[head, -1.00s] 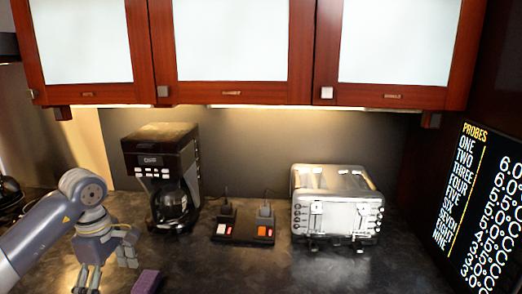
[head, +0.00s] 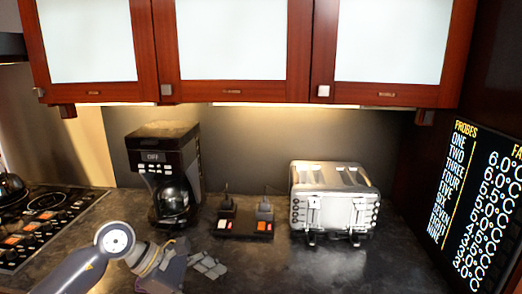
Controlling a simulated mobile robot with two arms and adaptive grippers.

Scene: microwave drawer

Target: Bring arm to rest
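My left arm comes in from the lower left in the head view. Its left gripper (head: 208,265) is low over the dark countertop (head: 310,272), with its grey fingers pointing right. The fingers are seen at a slant and I cannot tell whether they are open or shut. A purple patch by the wrist is partly covered, and I cannot make out what it is. My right arm and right gripper are not in view.
A coffee maker (head: 165,175) stands behind the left gripper. A power strip (head: 244,224) and a toaster (head: 334,200) stand to its right. A stovetop (head: 40,222) is at left. A display screen (head: 475,205) is at right. Cabinets (head: 235,92) hang above. The front counter right of the gripper is clear.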

